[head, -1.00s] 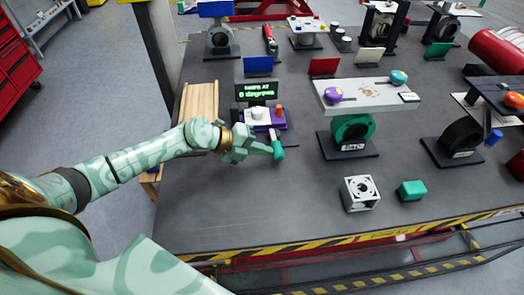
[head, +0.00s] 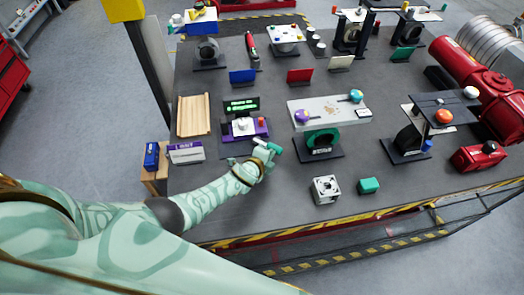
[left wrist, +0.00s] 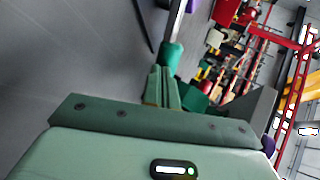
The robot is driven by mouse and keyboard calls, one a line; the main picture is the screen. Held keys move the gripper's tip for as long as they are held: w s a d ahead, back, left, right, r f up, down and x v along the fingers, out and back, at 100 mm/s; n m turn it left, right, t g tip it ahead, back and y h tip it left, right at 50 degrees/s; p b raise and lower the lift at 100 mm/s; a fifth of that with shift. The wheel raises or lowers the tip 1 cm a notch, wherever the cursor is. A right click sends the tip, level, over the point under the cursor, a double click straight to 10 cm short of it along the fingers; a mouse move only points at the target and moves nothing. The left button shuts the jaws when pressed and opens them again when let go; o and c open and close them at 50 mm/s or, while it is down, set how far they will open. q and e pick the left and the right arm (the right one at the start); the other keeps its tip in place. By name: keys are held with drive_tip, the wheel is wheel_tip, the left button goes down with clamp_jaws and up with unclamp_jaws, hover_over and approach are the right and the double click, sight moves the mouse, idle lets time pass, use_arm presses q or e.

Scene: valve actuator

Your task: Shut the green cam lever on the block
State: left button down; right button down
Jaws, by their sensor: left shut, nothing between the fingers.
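The purple block (head: 262,126) with a white knob stands on the grey bench, below a small display (head: 241,104) with green text. The green cam lever (head: 275,149) sticks out at the block's front right. In the left wrist view the lever's teal grip (left wrist: 172,56) sits on a metal rod, just beyond my fingertips. I cannot tell whether they touch. My left gripper (head: 262,161) is at the front of the block, close to the lever grip. Its fingers (left wrist: 164,82) are shut and empty. My right gripper is out of view.
A white plate on a green valve (head: 322,142) stands to the right. A white cube part (head: 325,190) and a green box (head: 369,186) lie near the front edge. A wooden tray (head: 193,115) lies left of the block. Bench between block and front edge is otherwise open.

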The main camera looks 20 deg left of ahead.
sight(278, 150)
use_arm(q)
drive_tip(key=shift+w+d+f+n+y+b, duration=0.1)
drive_tip(key=shift+w+d+n+y+b, duration=0.2)
drive_tip(key=shift+n+y, duration=0.2)
drive_tip(key=shift+w+d+f+n+y+b, duration=0.1)
drive_tip(key=shift+w+d+n+y+b, duration=0.15)
drive_tip(key=shift+w+n+y, duration=0.2)
drive_tip(key=shift+w+d+f+n+y+b, duration=0.15)
drive_tip(key=shift+w+d+n+y+b, duration=0.1)
drive_tip(key=shift+w+n+y+b, duration=0.55)
drive_tip(key=shift+w+b, duration=0.45)
drive_tip(key=shift+b, duration=0.35)
drive_tip(key=shift+w+d+r+b, duration=0.1)
drive_tip(key=shift+w+r+b, duration=0.1)
drive_tip(key=shift+w+b, duration=0.75)
drive_tip(key=shift+w, duration=0.3)
drive_tip(key=shift+r, duration=0.1)
